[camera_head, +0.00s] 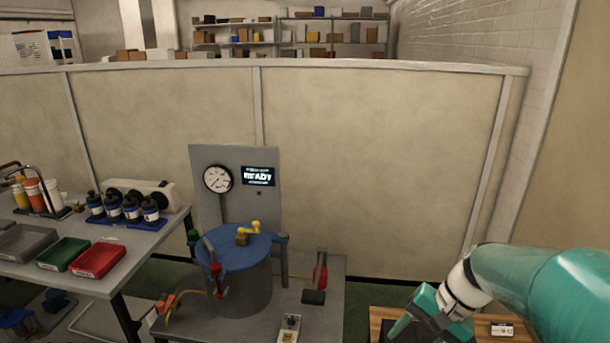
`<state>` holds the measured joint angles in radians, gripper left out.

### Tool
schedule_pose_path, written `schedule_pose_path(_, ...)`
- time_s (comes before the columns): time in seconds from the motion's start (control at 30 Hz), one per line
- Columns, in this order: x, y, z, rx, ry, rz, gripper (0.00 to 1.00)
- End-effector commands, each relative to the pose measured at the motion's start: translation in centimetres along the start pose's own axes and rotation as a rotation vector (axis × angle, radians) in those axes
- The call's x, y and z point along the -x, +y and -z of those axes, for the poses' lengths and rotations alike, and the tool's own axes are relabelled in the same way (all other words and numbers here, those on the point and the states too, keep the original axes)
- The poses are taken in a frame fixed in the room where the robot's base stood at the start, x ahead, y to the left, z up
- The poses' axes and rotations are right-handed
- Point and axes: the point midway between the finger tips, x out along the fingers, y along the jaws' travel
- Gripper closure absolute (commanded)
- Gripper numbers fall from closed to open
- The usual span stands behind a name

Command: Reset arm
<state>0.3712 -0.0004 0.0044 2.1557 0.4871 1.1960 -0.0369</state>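My arm comes in from the right edge, teal with a white band. My gripper (405,326) hangs at the lower right over a small wooden table (385,313). Its teal fingers point down and left, and the tips run close to the bottom edge, so its opening does not show clearly. The sealed cylinder (243,292) stands left of my gripper, apart from it. It is a grey drum with a blue lid (241,252), a yellow handle (248,230) on top and clamps around the rim.
A red-handled lever (320,273) stands right of the cylinder. The left bench holds green (62,254) and red (97,260) trays and several dark bottles. A partition wall (380,150) closes the back.

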Motion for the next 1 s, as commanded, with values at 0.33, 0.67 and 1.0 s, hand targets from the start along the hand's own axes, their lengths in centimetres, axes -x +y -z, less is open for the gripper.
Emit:
schedule_pose_path(0.33, 3.0, -1.5, -7.8, 0.346, 0.287, -0.21, 0.47)
schedule_pose_path(0.67, 5.0, -1.4, -12.5, 0.619, 0.546, -0.315, 0.47)
schedule_pose_path(1.0, 5.2, -1.3, -13.0, 0.658, 0.587, -0.329, 0.47)
